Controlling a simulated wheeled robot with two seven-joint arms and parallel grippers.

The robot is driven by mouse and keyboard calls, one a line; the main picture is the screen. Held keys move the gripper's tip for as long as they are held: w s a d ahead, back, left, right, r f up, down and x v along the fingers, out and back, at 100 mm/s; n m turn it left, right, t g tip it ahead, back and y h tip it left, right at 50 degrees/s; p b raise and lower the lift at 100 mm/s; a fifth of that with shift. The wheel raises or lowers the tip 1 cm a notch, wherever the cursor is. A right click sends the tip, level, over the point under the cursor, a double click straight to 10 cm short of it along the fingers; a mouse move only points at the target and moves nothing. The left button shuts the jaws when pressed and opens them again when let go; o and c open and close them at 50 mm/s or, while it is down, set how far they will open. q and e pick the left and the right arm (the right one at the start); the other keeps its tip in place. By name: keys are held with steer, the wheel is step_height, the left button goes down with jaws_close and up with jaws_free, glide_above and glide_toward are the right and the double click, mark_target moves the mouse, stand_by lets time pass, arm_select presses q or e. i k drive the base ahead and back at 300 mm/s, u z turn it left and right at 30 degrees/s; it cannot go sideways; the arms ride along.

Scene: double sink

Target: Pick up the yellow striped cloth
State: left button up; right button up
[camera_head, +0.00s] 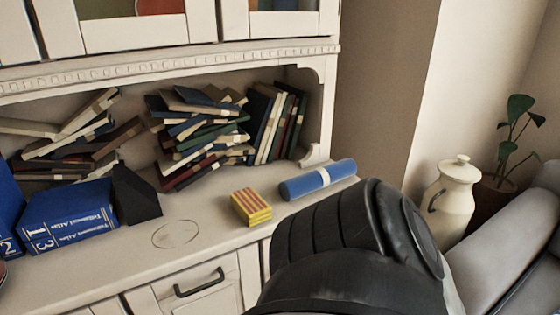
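The yellow striped cloth (251,207) is a small folded block with red stripes on a yellow ground. It lies on the cream cabinet top, near the front edge, just left of a rolled blue cloth (318,179) with a pale band. A large black part of my arm fills the lower right of the head view, in front of and right of the cloth. It does not visibly touch the cloth. Neither gripper's fingers show in the view.
Piles of books (200,135) fill the shelf behind. Blue atlas volumes (70,218) and a dark block (136,194) stand at left. The counter (130,258) is clear left of the cloth. A cream lidded jar (452,200) and a potted plant (497,197) stand at right.

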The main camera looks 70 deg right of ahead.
mark_target(253, 209)
steer(key=z, duration=0.35)
steer(key=i, duration=0.4)
steer(key=z, duration=2.15)
